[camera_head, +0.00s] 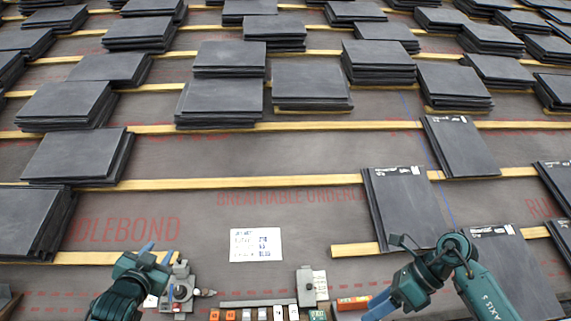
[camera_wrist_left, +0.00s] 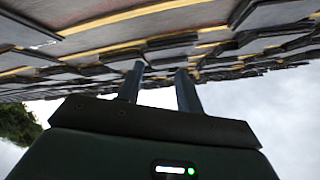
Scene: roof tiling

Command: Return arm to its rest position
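My left arm comes in at the lower left of the head view, with its teal wrist low and its left gripper (camera_head: 157,252) pointing up over the underlay. In the left wrist view the two fingers of this gripper (camera_wrist_left: 160,78) stand apart with nothing between them, so it is open and empty. My right arm reaches in at the lower right, with its blue-fingered right gripper (camera_head: 378,305) pointing left near the bottom edge. I cannot tell whether its fingers are apart. No held thing shows at it.
Stacks of dark slates (camera_head: 220,102) lie along wooden battens (camera_head: 230,183). A white printed card (camera_head: 256,245) lies on the underlay. A device with a red knob (camera_head: 180,291) stands beside my left gripper. A grey block (camera_head: 306,287) and several small coloured items line the bottom edge.

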